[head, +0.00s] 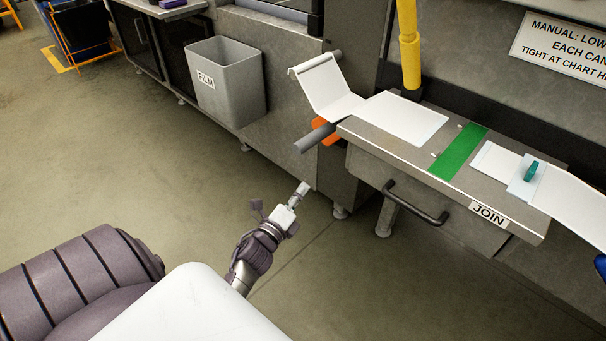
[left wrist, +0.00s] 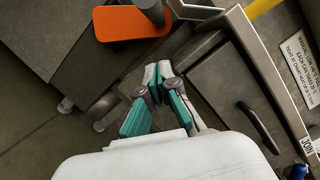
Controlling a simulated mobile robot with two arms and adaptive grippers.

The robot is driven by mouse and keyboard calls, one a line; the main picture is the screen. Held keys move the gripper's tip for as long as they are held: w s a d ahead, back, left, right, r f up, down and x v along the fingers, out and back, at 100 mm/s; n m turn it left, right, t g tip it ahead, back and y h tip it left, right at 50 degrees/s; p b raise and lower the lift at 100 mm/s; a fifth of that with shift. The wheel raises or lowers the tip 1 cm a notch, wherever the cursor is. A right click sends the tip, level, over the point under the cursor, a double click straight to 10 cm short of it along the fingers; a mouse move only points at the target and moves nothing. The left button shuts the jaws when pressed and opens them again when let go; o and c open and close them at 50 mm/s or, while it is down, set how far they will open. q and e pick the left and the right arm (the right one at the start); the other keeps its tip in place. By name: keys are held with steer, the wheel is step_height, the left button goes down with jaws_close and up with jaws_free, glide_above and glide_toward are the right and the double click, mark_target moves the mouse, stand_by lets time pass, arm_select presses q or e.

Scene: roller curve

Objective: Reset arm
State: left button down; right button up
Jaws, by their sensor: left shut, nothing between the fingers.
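My left gripper (head: 302,189) is in the middle of the head view, over the floor in front of the machine and left of the JOIN table (head: 357,135). It is shut and empty. In the left wrist view its teal-lined fingers (left wrist: 158,72) meet at the tips with nothing between them. I cannot tell the exact gap to the table. My right gripper does not show.
The JOIN table has a dark handle (head: 413,203), a green strip (head: 459,152), white film (head: 400,117) and a teal piece (head: 530,171). A grey roller (head: 315,138) and orange part (head: 331,131) jut beside it.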

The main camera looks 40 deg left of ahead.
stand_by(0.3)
